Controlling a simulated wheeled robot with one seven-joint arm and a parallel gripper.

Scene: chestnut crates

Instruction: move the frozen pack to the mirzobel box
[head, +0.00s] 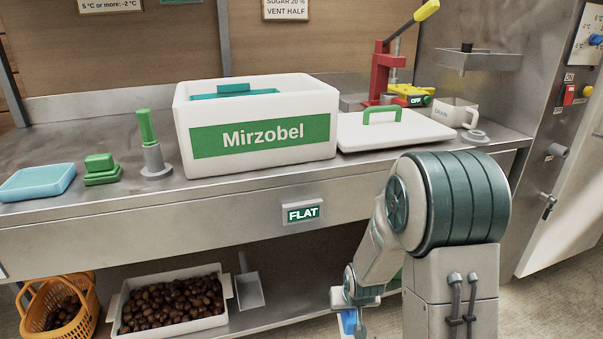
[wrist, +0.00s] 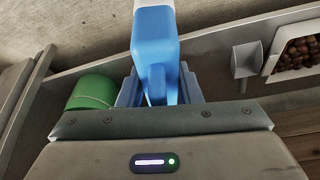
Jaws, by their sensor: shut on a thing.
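The white Mirzobel box (head: 180,140) stands open on the steel counter, with a teal item (head: 233,92) partly showing inside. A flat light blue pack (head: 37,182), which looks like a frozen pack, lies at the counter's left end. My gripper (head: 350,318) is low in front of the counter, well to the right of that pack. In the wrist view it is shut on a blue thing with a white end (wrist: 156,60). I cannot tell what this held thing is; it also shows in the head view (head: 348,322), partly hidden.
The box's white lid (head: 400,131) with a green handle lies right of the box. A green block (head: 101,168) and a green-handled tool (head: 150,145) stand between pack and box. A chestnut crate (head: 115,310) and an orange basket (head: 60,285) sit below. A green cylinder (wrist: 92,92) is near my gripper.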

